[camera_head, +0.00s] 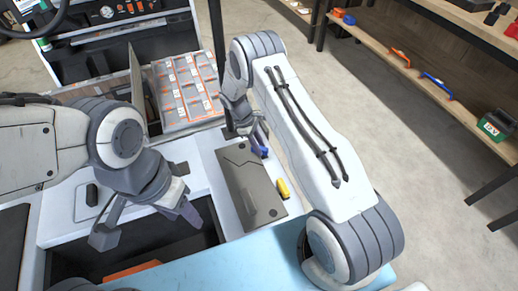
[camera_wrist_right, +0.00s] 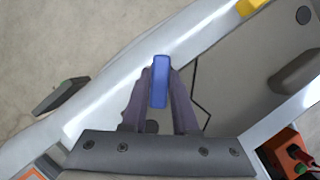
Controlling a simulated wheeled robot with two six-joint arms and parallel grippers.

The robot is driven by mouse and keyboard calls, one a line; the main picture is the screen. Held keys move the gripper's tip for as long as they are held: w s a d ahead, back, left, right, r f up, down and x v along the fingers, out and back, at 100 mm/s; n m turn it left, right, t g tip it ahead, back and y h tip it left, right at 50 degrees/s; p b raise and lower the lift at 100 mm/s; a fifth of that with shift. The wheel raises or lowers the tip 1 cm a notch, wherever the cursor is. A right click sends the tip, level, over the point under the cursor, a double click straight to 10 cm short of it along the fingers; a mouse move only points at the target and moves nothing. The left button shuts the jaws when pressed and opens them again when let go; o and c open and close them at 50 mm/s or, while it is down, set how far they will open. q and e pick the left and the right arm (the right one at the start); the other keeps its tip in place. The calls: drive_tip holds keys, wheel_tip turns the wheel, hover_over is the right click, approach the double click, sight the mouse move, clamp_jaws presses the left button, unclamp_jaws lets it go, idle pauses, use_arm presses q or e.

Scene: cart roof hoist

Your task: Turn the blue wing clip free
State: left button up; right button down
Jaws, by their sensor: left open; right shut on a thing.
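The blue wing clip (camera_wrist_right: 160,82) sits between the fingertips of my right gripper (camera_wrist_right: 158,95), which is shut on it. In the head view the blue clip (camera_head: 263,152) shows at the right edge of a grey-olive panel (camera_head: 250,188), with my right gripper (camera_head: 250,135) over it. A yellow clip (camera_head: 283,188) is on the same edge, nearer to me; it also shows at the top of the right wrist view (camera_wrist_right: 250,6). My left gripper (camera_head: 145,225) is open and empty over a dark opening in the white cart top, left of the panel.
An orange-marked compartment tray (camera_head: 187,88) stands behind the panel. A light blue surface (camera_head: 225,267) lies in front. Shelves (camera_head: 440,95) with tools stand at the right, across clear floor. A dark-green object (camera_wrist_right: 60,97) shows left in the wrist view.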

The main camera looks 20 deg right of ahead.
drive_tip(key=m, duration=0.1)
drive_tip(key=m+y+b, duration=0.1)
drive_tip(key=m, duration=0.1)
drive_tip(key=m+g, duration=0.1)
drive_tip(key=shift+w+d+m+y+b, duration=0.25)
drive_tip(key=shift+d+m+y+b, duration=0.05)
drive_tip(key=shift+m, duration=0.1)
drive_tip(key=shift+w+d+m+g+y+b, duration=0.15)
drive_tip(key=shift+m+y, duration=0.15)
drive_tip(key=shift+m, duration=0.55)
drive_tip(key=shift+s+d+m+g+y+b, duration=0.15)
drive_tip(key=shift+m+y, duration=0.15)
drive_tip(key=shift+m, duration=0.5)
drive_tip(key=shift+w+d+m+g+y+b, duration=0.15)
drive_tip(key=shift+m+y, duration=0.15)
drive_tip(key=shift+m, duration=0.55)
drive_tip(key=c, duration=0.7)
unclamp_jaws()
drive_tip(key=v, duration=1)
drive_tip(key=shift+r, duration=0.3)
